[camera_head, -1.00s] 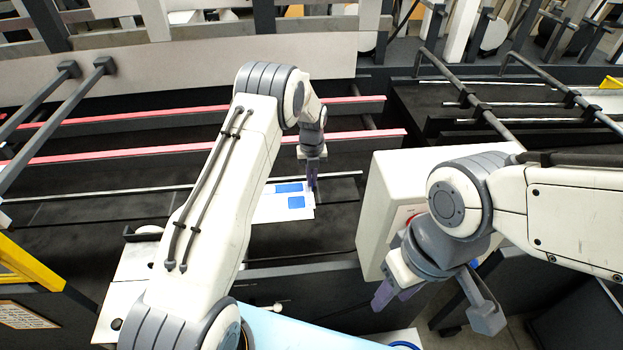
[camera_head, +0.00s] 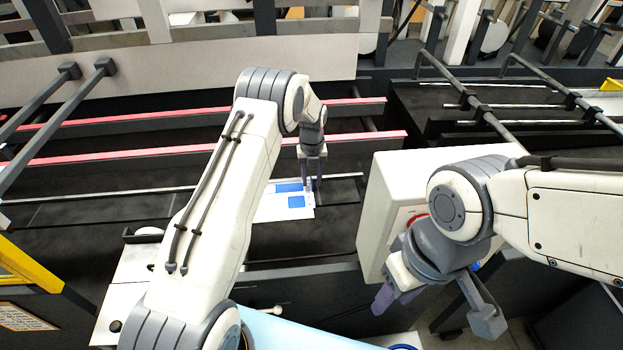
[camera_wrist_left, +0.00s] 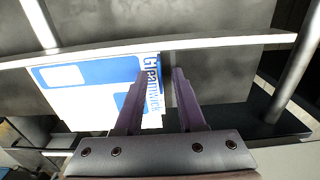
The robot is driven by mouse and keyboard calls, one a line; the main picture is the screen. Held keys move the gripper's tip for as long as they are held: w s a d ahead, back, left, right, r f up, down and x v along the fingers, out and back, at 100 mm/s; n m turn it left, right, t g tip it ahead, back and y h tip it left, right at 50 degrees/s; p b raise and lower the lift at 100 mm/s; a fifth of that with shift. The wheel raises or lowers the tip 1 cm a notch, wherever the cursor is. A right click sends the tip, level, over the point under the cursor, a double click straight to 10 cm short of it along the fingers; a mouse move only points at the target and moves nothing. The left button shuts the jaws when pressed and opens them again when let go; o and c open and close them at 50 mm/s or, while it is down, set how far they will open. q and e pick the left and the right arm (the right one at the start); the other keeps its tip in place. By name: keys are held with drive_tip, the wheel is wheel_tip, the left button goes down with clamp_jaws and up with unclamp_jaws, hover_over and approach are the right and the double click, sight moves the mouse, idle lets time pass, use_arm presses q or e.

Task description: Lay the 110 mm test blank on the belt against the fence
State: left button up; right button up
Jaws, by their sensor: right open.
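The test blank (camera_head: 275,207), a white card with blue panels, lies flat on the dark belt (camera_head: 335,213); my left arm hides its left part in the head view. In the left wrist view, the blank (camera_wrist_left: 85,88) shows blue lettering, and its far edge runs along the bright metal fence bar (camera_wrist_left: 220,43); I cannot tell whether they touch. My left gripper (camera_head: 312,188) is open at the blank's right end. In the wrist view its fingers (camera_wrist_left: 160,100) stand apart, with the blank's end edge between them. My right gripper (camera_head: 390,297) is open and empty in front of the machine.
A pale box with a red control (camera_head: 380,190) stands right of the blank, close to my right arm. Red-topped rails (camera_head: 150,153) cross behind the fence. A yellow frame (camera_head: 28,268) stands at the left. A light blue surface (camera_head: 300,332) is at the front.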

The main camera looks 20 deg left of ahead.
use_arm(q)
drive_tip(key=shift+r, duration=0.15)
wheel_tip(320, 180, up, 10)
drive_tip(key=b, duration=0.3)
drive_tip(key=shift+r, duration=0.1)
drive_tip(key=s+r+n+t, duration=0.3)
drive_tip(key=s+n, duration=2.4)
drive_tip(key=n, duration=0.4)
drive_tip(key=s+d+r+m+g, duration=0.1)
drive_tip(key=s+d+r+m, duration=0.1)
drive_tip(key=s+d, duration=0.2)
drive_tip(key=s+d+r+m+g, duration=0.1)
drive_tip(key=s+d+m, duration=0.1)
drive_tip(key=s+d, duration=0.3)
drive_tip(key=s+d+r+m+g+h, duration=0.1)
drive_tip(key=s+d+r+m, duration=0.1)
drive_tip(key=s+d+m, duration=0.1)
drive_tip(key=shift+s+d+r, duration=0.3)
drive_tip(key=shift+s+d, duration=0.4)
drive_tip(key=shift+d, duration=0.55)
